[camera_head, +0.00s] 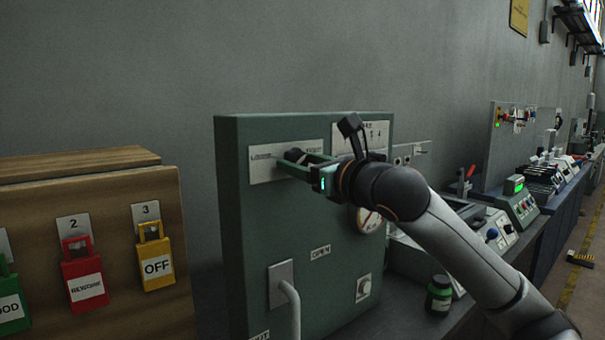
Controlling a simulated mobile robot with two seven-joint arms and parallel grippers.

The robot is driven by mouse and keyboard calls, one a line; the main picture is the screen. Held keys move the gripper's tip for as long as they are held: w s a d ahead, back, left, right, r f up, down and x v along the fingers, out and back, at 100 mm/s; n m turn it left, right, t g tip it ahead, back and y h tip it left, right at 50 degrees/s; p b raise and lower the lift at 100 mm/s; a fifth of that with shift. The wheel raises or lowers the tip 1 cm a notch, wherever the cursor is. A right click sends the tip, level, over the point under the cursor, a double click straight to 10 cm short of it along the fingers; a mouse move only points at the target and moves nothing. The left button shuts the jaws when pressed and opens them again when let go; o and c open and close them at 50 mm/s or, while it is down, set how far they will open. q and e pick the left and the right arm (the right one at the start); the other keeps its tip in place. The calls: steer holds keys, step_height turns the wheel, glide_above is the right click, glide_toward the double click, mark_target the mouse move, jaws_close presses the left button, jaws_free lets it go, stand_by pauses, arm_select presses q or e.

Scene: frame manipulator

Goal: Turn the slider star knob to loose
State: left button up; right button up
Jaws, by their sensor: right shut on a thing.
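The star knob (295,154) is a small dark knob on a pale label plate (264,169) near the top of a green panel box (238,240). The left end of the plate bears lettering that seems to read "LOOSE". My right gripper (291,163) comes in from the right and is shut on the knob. Its fingers hide part of the knob and plate, so I cannot tell which way the knob is turned. My left gripper is not in the picture.
A handle (290,308), a small knob (363,288) and a dial gauge (371,221) sit on the same panel. A wooden board with padlocks (156,256) stands left. A green jar (439,293) stands on the bench at right. A grey wall is behind.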

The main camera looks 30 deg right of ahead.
steer(key=shift+f+n+b, duration=0.2)
steer(key=shift+n+b, duration=0.3)
steer(key=shift+n, duration=0.5)
steer(key=shift+n+b, duration=0.4)
steer(key=shift+n, duration=0.6)
steer(key=n, duration=0.2)
steer(key=shift+n+b, duration=0.4)
steer(key=n, duration=0.3)
steer(key=shift+t+y, duration=0.3)
steer(key=n, duration=0.3)
steer(key=shift+n+b, duration=0.3)
steer(key=shift+n, duration=0.1)
steer(key=n, duration=0.4)
steer(key=shift+y, duration=0.3)
steer(key=n+p, duration=0.1)
steer(key=n, duration=0.2)
steer(key=shift+n+y, duration=0.3)
steer(key=shift+n, duration=0.1)
steer(key=n+p, duration=0.1)
steer(key=n, duration=0.1)
steer(key=shift+n, duration=0.4)
steer(key=shift+n+p, duration=0.35)
steer(key=shift+n, duration=0.65)
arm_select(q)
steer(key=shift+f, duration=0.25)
arm_select(e)
steer(key=shift+d+n, duration=0.1)
steer(key=shift+n, duration=0.6)
steer(key=shift+f, duration=0.1)
